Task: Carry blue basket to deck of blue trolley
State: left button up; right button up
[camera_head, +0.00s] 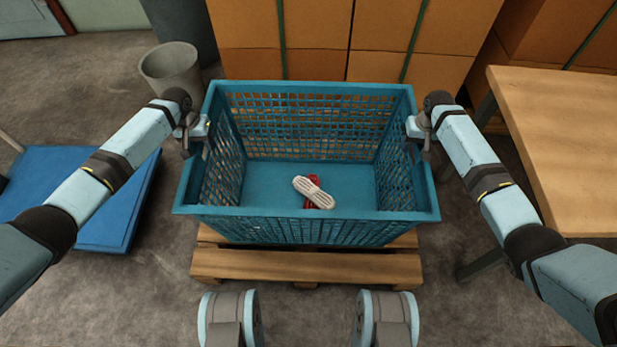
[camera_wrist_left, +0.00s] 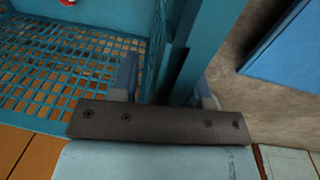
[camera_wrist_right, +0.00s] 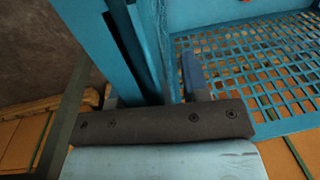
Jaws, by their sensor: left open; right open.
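The blue basket (camera_head: 310,228) stands upright on a wooden pallet (camera_head: 305,267). It has mesh walls and holds a white rope bundle (camera_head: 314,192) and a red item (camera_head: 313,180). The blue trolley (camera_head: 125,205) is at the left, its flat deck partly behind my left arm. My left gripper (camera_head: 203,130) is open at the basket's left rim; in the left wrist view its fingers (camera_wrist_left: 165,85) stand on either side of the basket wall. My right gripper (camera_head: 415,130) is open at the right rim; in the right wrist view its fingers (camera_wrist_right: 150,85) likewise straddle the wall. Contact cannot be told.
Stacked cardboard boxes (camera_head: 330,35) stand close behind the basket. A grey bin (camera_head: 172,70) is at the back left. A wooden table (camera_head: 560,140) is at the right, beyond my right arm. Bare floor (camera_head: 150,290) lies between pallet and trolley.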

pick_arm(q)
jog(key=shift+f, duration=0.1)
grip_shut()
pick_arm(e)
grip_shut()
dwell(1.2)
